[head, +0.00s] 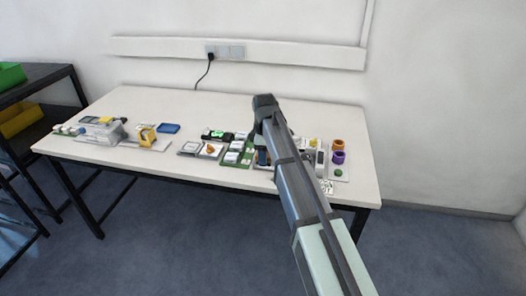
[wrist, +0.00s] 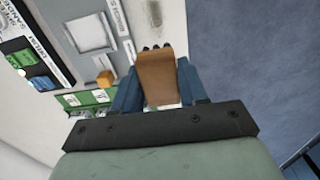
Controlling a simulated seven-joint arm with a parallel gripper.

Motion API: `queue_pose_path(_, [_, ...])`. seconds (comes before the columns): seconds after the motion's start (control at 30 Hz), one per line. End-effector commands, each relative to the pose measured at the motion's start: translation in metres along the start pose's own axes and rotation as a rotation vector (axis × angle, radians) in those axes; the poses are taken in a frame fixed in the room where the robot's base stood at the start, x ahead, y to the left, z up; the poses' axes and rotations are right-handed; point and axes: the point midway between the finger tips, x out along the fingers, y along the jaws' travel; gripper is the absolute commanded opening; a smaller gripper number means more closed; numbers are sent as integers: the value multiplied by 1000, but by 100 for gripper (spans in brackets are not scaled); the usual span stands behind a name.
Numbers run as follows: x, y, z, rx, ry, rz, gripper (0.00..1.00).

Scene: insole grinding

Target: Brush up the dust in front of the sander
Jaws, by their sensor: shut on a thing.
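My gripper (wrist: 158,88) has its two blue fingers shut on a brown brush (wrist: 155,75), in the wrist view. The brush's dark bristle tips show at its far end, pointing up in the picture. A grey-brown smudge (wrist: 173,12) that looks like dust lies on the pale surface just beyond the bristles, apart from them in the picture. A label reading SANDER (wrist: 72,10) is at the upper left, near a square grey plate (wrist: 91,34). Whether that plate is the sander itself, I cannot tell. In the head view my arm covers much of this area.
The white table (head: 110,168) carries several items in a row along its front. Orange (head: 337,143) and purple (head: 338,157) rings stand at the right. The table's back strip is clear.

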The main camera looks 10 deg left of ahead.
Motion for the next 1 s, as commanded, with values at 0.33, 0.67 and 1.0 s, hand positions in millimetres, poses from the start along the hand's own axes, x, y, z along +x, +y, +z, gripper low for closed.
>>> queue_pose_path(0.33, [26, 0, 0, 1, 0, -1, 18])
queue_pose_path(0.67, [56, 0, 0, 0, 0, -1, 18])
queue_pose_path(1.0, [77, 0, 16, 1, 0, 0, 14])
